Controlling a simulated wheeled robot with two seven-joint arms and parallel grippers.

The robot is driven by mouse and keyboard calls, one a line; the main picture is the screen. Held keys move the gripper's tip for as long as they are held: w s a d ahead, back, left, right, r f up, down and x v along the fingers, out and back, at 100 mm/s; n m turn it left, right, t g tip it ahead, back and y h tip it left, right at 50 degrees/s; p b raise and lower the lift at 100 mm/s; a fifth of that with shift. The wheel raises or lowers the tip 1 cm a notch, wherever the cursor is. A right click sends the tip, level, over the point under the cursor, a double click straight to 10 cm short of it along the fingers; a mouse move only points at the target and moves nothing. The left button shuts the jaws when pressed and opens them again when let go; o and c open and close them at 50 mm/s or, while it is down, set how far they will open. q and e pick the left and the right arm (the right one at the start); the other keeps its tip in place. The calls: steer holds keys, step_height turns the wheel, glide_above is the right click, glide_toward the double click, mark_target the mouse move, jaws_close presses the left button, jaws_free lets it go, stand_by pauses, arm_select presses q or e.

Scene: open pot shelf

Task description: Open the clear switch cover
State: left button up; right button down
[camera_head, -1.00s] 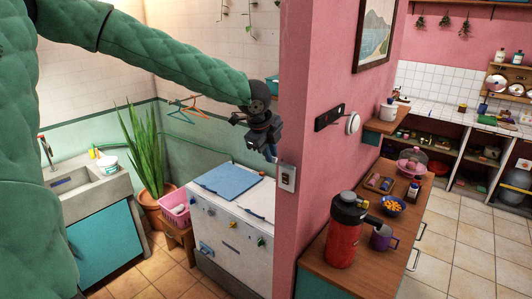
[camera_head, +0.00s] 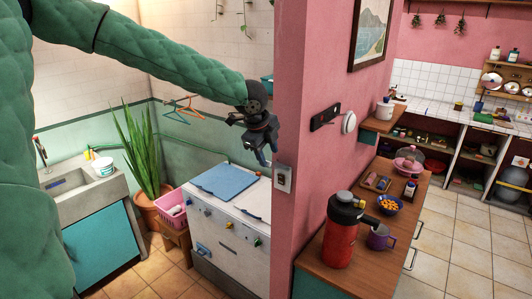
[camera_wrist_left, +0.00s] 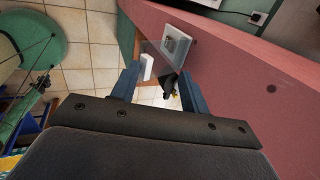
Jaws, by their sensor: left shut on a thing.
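The switch (camera_head: 283,178) is a pale plate on the narrow end face of the pink wall; in the left wrist view the switch (camera_wrist_left: 177,43) is a light plate with a grey square. Its clear cover (camera_wrist_left: 155,57) shows only faintly below the plate, between the fingertips, and its exact tilt is hard to tell. My left gripper (camera_head: 266,158) is beside the wall end, just up and left of the switch. In the left wrist view its two blue fingers (camera_wrist_left: 158,86) stand apart, shut on the cover's sides. My right gripper is not in view.
The pink wall (camera_head: 300,80) stands close to the gripper's right. A wooden counter (camera_head: 318,262) with a red flask (camera_head: 342,240) is right of the wall. Open air lies left of the gripper.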

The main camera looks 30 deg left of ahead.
arm_select(q)
steer(key=shift+w, duration=0.1)
stand_by(0.5)
steer(key=shift+d+r+b, duration=0.1)
steer(key=shift+r+b, duration=0.65)
steer(key=shift+r, duration=0.3)
steer(key=v, duration=0.2)
steer(key=b+v, duration=0.1)
steer(key=v, duration=0.2)
steer(key=shift+s+r+b, duration=0.15)
steer(key=shift+s+b, duration=0.15)
steer(key=shift+s, duration=0.2)
steer(key=shift+s+r, duration=0.1)
steer(key=shift+s, duration=0.05)
